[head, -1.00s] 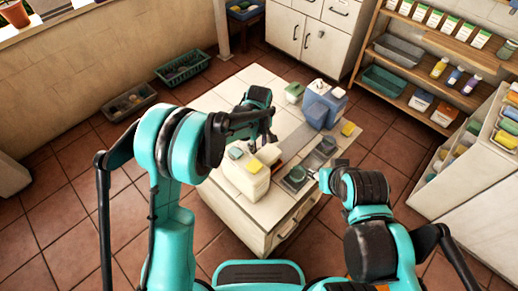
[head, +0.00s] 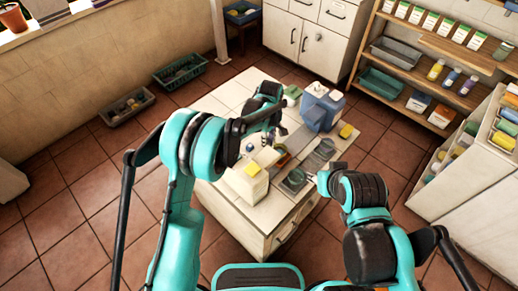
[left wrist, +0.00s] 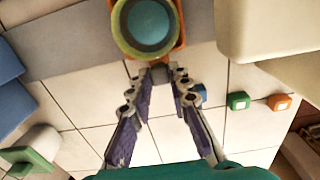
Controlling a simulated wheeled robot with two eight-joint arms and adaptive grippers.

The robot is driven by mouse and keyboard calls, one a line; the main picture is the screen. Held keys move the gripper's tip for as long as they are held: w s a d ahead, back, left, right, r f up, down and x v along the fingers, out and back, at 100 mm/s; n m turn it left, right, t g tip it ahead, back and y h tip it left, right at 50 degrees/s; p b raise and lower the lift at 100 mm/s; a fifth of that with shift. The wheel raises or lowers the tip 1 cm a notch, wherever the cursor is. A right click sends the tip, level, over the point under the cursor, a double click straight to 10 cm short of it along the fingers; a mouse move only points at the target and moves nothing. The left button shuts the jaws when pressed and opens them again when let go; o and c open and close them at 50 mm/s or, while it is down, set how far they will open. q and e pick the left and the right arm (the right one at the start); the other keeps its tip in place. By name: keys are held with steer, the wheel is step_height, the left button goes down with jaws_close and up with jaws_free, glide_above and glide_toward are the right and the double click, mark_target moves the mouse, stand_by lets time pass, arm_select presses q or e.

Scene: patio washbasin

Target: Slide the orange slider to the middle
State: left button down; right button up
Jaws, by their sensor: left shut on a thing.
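The orange slider (left wrist: 181,30) is at the top of the left wrist view, with a round green-rimmed teal disc (left wrist: 148,22) on it. It sits over a grey strip (left wrist: 85,50) on the white tiled top. A bit of orange shows in the head view (head: 281,157), between the white boxes and the green dishes. My left gripper (left wrist: 160,74) is shut with its fingertips at the slider's near edge, on a small part mostly hidden between them. The left gripper also shows in the head view (head: 270,140). My right gripper (head: 320,181) is beside the counter's right edge, its fingers unclear.
White boxes (head: 248,188) with a yellow sponge (head: 252,168) stand left of the strip. Dark green dishes (head: 294,179) lie to its right. A blue container (head: 320,108) and another yellow sponge (head: 346,131) are behind.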

arm_select(q)
steer(key=w+d, duration=0.3)
steer(key=shift+w+d, duration=0.35)
steer(key=c, duration=1.4)
jaws_free()
step_height(320, 180, up, 12)
